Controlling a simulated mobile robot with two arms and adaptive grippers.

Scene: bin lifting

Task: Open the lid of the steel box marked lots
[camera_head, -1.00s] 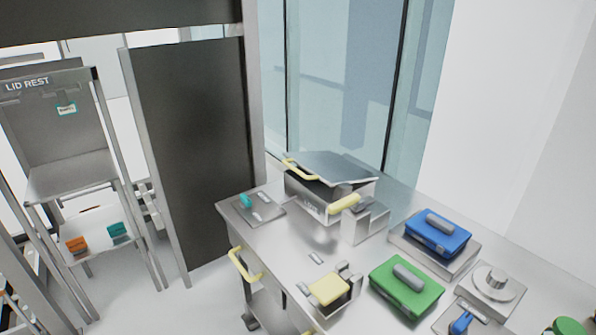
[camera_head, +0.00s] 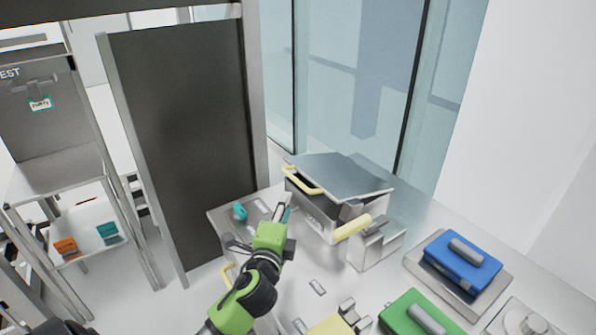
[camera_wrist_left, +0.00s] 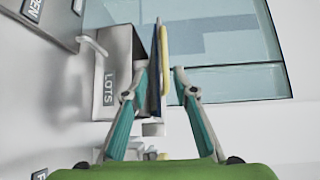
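The steel box (camera_head: 322,215) stands on the steel table, and its front wall reads LOTS in the left wrist view (camera_wrist_left: 110,85). Its grey lid (camera_head: 347,176) lies over the top, looking slightly tilted; I cannot tell how far it is raised. A yellow handle (camera_head: 303,181) is at the lid's left edge, and a second yellow bar (camera_head: 352,228) is at the box's near right. My left gripper (camera_head: 281,211) is near the box's left front. In the left wrist view its fingers (camera_wrist_left: 161,75) are apart and empty, with a yellow handle beyond them. My right gripper is not in view.
A blue case (camera_head: 462,260) and a green case (camera_head: 410,317) occupy the table's right side. A grey bracket (camera_head: 377,245) stands beside the box. A small teal item (camera_head: 240,211) lies at the table's left. A dark panel (camera_head: 185,140) and a shelf stand left.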

